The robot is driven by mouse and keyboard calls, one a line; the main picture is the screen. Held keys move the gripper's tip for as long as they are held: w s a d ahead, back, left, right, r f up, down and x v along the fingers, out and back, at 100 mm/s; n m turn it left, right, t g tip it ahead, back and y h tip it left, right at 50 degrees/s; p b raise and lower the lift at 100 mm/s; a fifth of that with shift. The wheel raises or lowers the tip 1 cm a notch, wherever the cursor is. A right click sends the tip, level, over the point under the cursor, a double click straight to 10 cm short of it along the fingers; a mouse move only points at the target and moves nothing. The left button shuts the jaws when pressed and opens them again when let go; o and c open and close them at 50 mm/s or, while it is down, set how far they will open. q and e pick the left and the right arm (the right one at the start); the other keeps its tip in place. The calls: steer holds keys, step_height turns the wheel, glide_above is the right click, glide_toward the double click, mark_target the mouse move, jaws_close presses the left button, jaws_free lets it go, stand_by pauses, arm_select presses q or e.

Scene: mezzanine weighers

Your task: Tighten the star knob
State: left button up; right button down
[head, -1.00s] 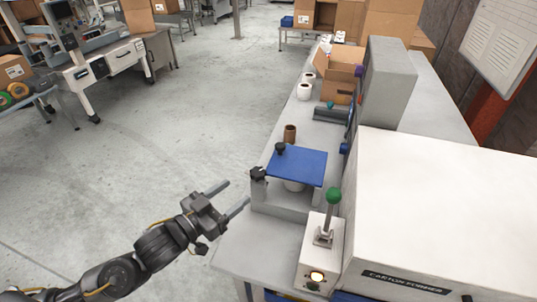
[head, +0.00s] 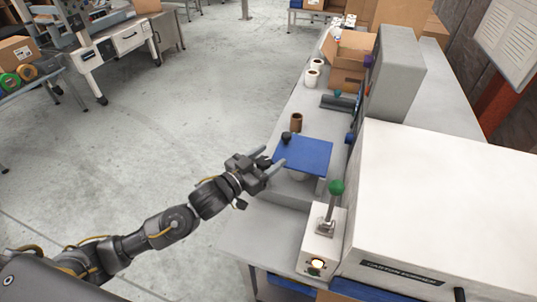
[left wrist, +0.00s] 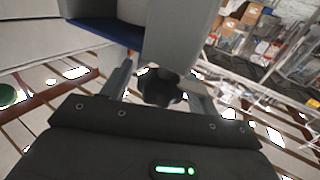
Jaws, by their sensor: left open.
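The black star knob (left wrist: 160,88) shows in the left wrist view between the two fingers of my left gripper (left wrist: 160,84), in front of a grey upright part of the fixture. In the head view the knob (head: 264,161) is partly hidden by my left gripper (head: 275,160), at the left side of the blue-topped fixture (head: 303,154). The gripper is open, with a finger on either side of the knob and gaps visible in the wrist view. A second black knob (head: 286,138) stands at the blue plate's far left corner. My right gripper is not in view.
A control box (head: 320,245) with a green-balled lever (head: 336,188) stands near the fixture, beside the large white carton former (head: 440,200). A brown roll (head: 296,122) and white rolls (head: 312,79) stand farther back. The floor left of the bench is clear.

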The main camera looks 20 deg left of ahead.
arm_select(q)
steer(key=shift+w+d, duration=0.15)
steer(key=shift+w, duration=0.05)
steer(key=c, duration=1)
